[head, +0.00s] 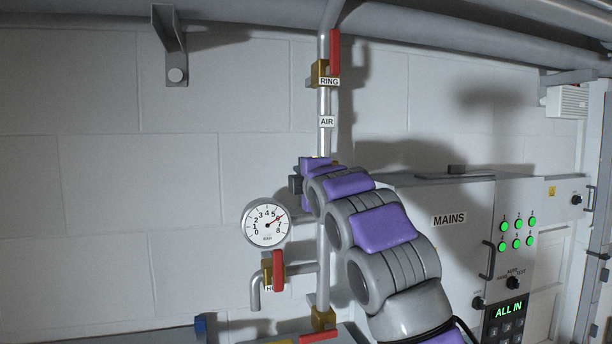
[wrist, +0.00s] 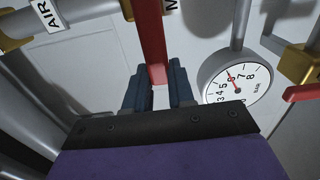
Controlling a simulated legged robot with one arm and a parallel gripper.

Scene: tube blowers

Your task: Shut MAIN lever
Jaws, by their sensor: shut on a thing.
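The MAIN lever (wrist: 153,45) is a red bar in the wrist view, coming down from the top edge. A label beside it is cut off and shows only part of an "M". My gripper (wrist: 159,86) is shut on the lever's lower end, one dark finger on each side. In the head view my gripper (head: 296,185) is at the vertical pipe, above and right of the gauge. My purple and grey arm hides the MAIN valve and lever there.
A red RING lever (head: 335,52) stands upright above. A pressure gauge (head: 266,223) and another red lever (head: 278,270) are lower left. A red lever (head: 318,337) lies near the bottom edge. The MAINS cabinet (head: 455,200) stands right, behind my arm.

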